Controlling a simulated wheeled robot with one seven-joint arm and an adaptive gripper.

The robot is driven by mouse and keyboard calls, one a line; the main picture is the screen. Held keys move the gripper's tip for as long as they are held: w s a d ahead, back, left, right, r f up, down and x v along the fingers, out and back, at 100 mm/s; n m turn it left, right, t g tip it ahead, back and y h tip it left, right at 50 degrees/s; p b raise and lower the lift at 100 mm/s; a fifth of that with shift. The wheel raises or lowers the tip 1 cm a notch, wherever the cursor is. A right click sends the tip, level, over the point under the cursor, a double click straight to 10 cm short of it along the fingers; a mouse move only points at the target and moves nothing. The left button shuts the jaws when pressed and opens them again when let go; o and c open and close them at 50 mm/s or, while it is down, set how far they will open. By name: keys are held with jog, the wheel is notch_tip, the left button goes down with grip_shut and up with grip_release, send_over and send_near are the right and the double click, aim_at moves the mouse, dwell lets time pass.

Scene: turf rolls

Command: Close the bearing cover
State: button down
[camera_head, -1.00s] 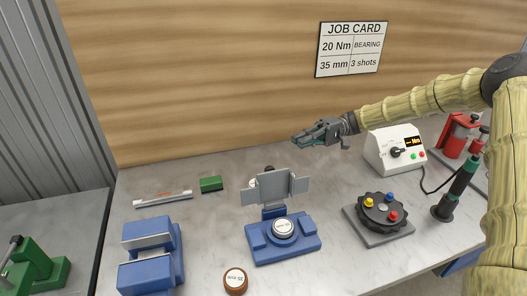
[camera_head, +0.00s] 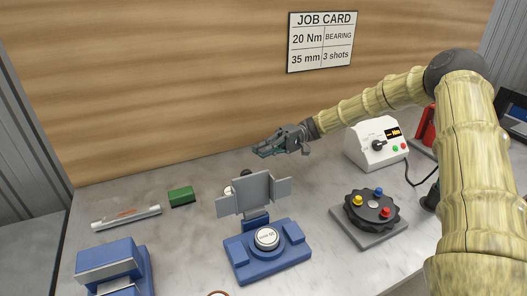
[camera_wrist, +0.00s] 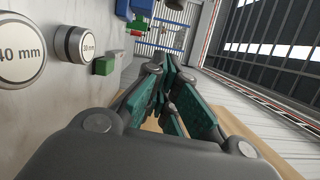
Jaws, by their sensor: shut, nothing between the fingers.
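The bearing cover (camera_head: 252,193) is a grey plate with a side flap at each edge. It stands upright at the back of a blue base (camera_head: 250,262), so it is open. A round silver bearing (camera_head: 267,237) with a label sits uncovered in the base, in front of the plate. My gripper (camera_head: 258,151) is shut and empty. In the head view it appears above and behind the cover, pointing left, apart from it. Its teal fingers (camera_wrist: 172,92) show close together in the wrist view, where I cannot make out the cover.
A green block (camera_head: 182,196) and a clear level-like bar (camera_head: 126,217) lie left. A blue block fixture (camera_head: 112,268) is front left. A black dial with coloured knobs (camera_head: 372,209) and a white meter box (camera_head: 377,145) stand right. The wrist view shows round 40 mm (camera_wrist: 20,52) and smaller (camera_wrist: 76,44) pieces.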

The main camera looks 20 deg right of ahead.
jog(key=s+a+p, duration=0.4)
jog(key=s+a, duration=0.2)
jog(key=a, duration=0.1)
jog(key=shift+a+r, duration=0.15)
jog(key=shift+r, duration=0.1)
jog(key=shift+s, duration=0.1)
dwell(0.4)
